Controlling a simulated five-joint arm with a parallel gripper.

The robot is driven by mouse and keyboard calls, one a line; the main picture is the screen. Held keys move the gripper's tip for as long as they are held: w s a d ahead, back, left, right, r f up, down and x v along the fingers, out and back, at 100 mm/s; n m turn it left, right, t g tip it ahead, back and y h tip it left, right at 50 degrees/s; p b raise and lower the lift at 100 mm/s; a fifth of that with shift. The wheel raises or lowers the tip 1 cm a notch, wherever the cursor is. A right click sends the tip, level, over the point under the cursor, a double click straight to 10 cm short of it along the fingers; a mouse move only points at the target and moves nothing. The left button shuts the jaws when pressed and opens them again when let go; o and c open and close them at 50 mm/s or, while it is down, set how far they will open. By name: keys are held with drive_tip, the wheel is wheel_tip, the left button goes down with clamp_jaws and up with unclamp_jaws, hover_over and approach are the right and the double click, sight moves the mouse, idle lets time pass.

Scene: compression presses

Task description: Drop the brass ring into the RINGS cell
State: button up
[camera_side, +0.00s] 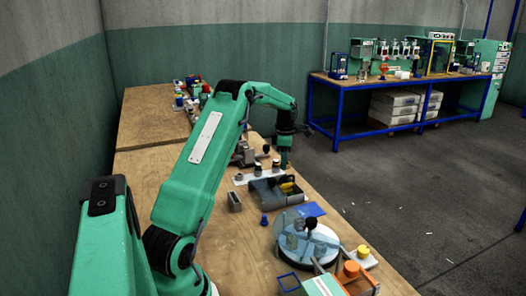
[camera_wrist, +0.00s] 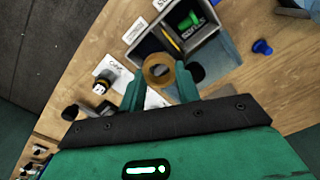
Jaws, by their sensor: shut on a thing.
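In the wrist view my gripper (camera_wrist: 160,84) has its two green fingers on either side of the brass ring (camera_wrist: 149,63), which is held between the tips with its hole facing the camera. Beyond it is a grey divided tray (camera_wrist: 206,46). A green piece (camera_wrist: 190,20) and a yellow piece (camera_wrist: 173,38) lie in its cells. The ring overlaps the tray's near part in this view; its height above the tray cannot be told. In the side view my gripper (camera_side: 285,160) points down above the far side of the tray (camera_side: 263,195). The RINGS label cannot be read.
A blue pin (camera_wrist: 262,47) stands on the wooden bench right of the tray. A black-and-white knob (camera_wrist: 101,87) is at left. In the side view, a round clear-topped fixture (camera_side: 305,243) stands nearer. Open bench (camera_side: 235,245) lies left of it.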

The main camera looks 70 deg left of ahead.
drive_tip(key=shift+f, duration=0.45)
drive_tip(key=o, duration=1.1)
drive_tip(key=shift+c, duration=0.2)
drive_tip(key=shift+r, duration=0.15)
wheel_tip(320, 180, up, 8)
drive_tip(key=shift+f, duration=0.2)
